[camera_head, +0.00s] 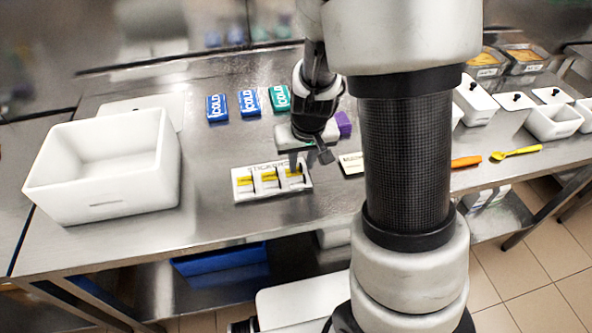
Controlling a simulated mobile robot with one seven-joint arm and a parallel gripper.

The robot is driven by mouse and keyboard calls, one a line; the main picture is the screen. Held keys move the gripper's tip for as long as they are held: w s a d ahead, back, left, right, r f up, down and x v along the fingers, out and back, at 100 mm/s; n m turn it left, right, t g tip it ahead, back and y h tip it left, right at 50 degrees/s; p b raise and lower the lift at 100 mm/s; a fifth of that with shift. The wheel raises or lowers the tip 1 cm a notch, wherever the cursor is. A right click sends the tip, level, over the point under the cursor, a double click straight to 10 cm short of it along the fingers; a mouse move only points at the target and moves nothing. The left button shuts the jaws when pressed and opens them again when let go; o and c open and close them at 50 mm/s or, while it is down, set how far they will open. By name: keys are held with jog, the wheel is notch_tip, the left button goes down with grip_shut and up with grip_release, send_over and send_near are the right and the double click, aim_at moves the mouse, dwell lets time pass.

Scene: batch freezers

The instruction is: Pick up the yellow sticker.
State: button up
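A white sticker holder (272,194) lies on the steel table in the camera_head view, with black lettering along its back edge. It holds three yellow stickers side by side: left (244,181), middle (269,177) and right (294,172).
A large white bin (105,165) stands at the left. Two blue ice packs (217,108) (249,102) and a green one (280,98) lie behind the holder. A purple object (343,124) lies behind my gripper. An orange object (466,162) and yellow spoon (515,153) lie at the right.

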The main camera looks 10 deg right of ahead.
grip_shut()
jog(key=shift+r, duration=0.1)
notch_tip(320, 180, up, 11)
jog(key=p, duration=0.3)
jog(key=shift+p, duration=0.4)
jog(key=shift+r, duration=0.15)
notch_tip(320, 180, up, 4)
jog(key=r+p, duration=0.1)
jog(key=p, duration=0.3)
send_over(301, 166)
jog(key=shift+f, duration=0.25)
dwell(0.4)
dwell(0.3)
